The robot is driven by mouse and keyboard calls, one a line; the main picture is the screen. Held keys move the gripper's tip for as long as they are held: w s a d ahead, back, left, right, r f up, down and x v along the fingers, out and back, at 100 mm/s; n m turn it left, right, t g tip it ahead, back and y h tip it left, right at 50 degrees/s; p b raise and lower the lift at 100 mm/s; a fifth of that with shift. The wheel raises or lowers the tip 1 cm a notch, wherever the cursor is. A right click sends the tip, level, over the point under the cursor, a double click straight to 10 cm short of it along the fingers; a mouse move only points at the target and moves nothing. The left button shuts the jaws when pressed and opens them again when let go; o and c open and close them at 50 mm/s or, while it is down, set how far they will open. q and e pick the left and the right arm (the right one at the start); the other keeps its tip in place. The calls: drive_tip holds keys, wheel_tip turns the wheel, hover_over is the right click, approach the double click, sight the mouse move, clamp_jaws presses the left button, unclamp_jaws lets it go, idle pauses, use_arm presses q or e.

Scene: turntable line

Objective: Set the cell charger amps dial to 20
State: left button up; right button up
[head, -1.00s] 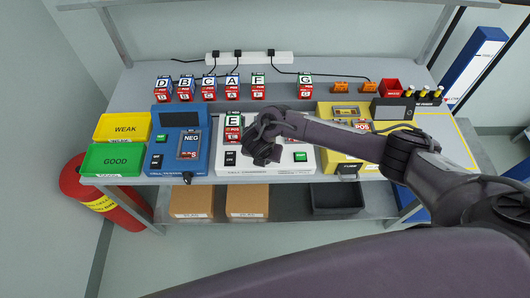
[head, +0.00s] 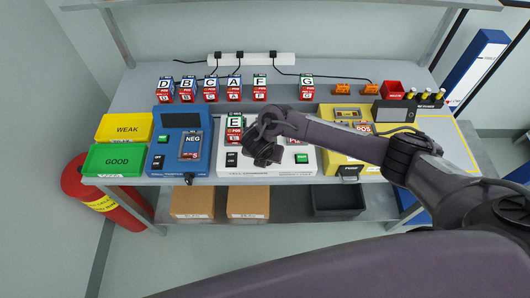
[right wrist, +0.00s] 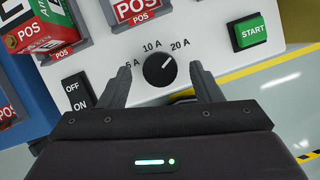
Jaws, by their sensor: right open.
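The white cell charger (head: 270,171) stands at the front middle of the bench. In the right wrist view, its round black amps dial (right wrist: 159,69) has marks 5 A, 10 A and 20 A around it. The dial's short white mark points up and right, toward the 20 A label (right wrist: 180,43). My right gripper (right wrist: 162,66) is open, with one finger on each side of the dial and visible gaps between. In the head view, my right gripper (head: 262,150) is over the charger and hides the dial. My left gripper is not in view.
Beside the dial are a black OFF/ON switch (right wrist: 76,91) and a green START button (right wrist: 248,32). Cell E (head: 235,122) sits in the charger. A blue device (head: 165,160) is at left and a yellow one (head: 333,157) at right. Several lettered cells line the back.

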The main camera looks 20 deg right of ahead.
sight(264, 170)
drive_tip(key=p+v, duration=0.1)
drive_tip(key=v, duration=0.5)
drive_tip(key=shift+r, duration=0.4)
drive_tip(key=shift+s, duration=0.1)
